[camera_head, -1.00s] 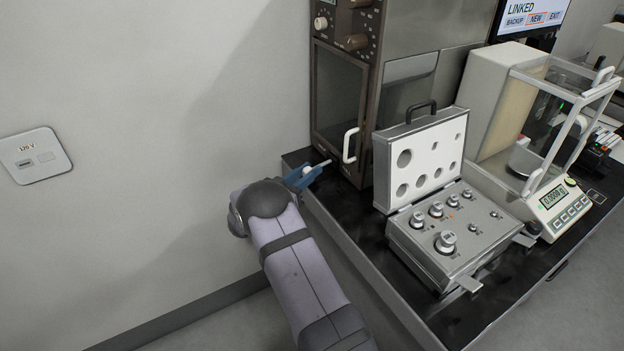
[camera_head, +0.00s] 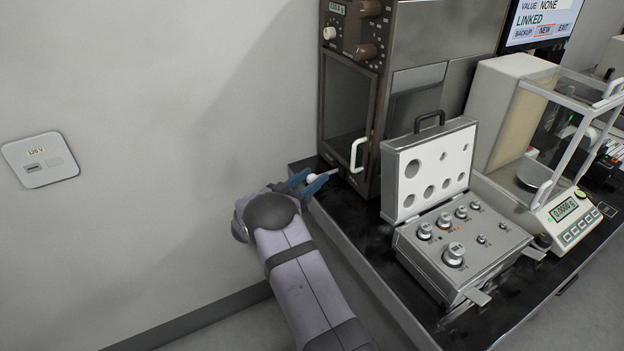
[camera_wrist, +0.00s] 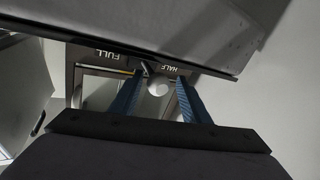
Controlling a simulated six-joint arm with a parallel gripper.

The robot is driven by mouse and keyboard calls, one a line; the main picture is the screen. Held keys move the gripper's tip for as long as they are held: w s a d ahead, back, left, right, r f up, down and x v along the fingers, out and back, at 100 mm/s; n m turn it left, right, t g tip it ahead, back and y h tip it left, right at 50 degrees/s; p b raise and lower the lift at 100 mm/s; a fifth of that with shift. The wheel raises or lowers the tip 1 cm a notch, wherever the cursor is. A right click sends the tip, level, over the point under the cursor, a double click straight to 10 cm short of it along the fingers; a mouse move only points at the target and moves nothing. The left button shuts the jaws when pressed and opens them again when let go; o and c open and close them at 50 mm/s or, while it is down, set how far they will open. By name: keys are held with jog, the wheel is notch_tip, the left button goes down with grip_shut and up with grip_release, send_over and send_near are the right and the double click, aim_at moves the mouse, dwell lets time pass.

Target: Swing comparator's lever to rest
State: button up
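The comparator (camera_head: 412,45) is the tall brown and grey instrument at the back of the table, with a glass door and a white door handle (camera_head: 357,155). Its lever, with a white ball end (camera_head: 312,178), sticks out low at its left side. In the wrist view the ball (camera_wrist: 158,88) sits between the upside-down FULL label (camera_wrist: 112,53) and HALF label (camera_wrist: 174,68). My gripper (camera_head: 307,182) is open around the ball. Its blue fingers stand on either side of it, with visible gaps in the wrist view (camera_wrist: 158,84).
An open weight case (camera_head: 460,250) with several metal weights stands right of the comparator. A glass-sided balance (camera_head: 565,215) and a screen (camera_head: 540,25) are farther right. A wall with a socket plate (camera_head: 40,160) is on the left. Free floor lies before the table.

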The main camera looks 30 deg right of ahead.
jog(key=shift+a, duration=0.1)
jog(key=shift+b+v, duration=0.45)
jog(key=shift+v, duration=3.1)
jog(key=shift+s, duration=0.1)
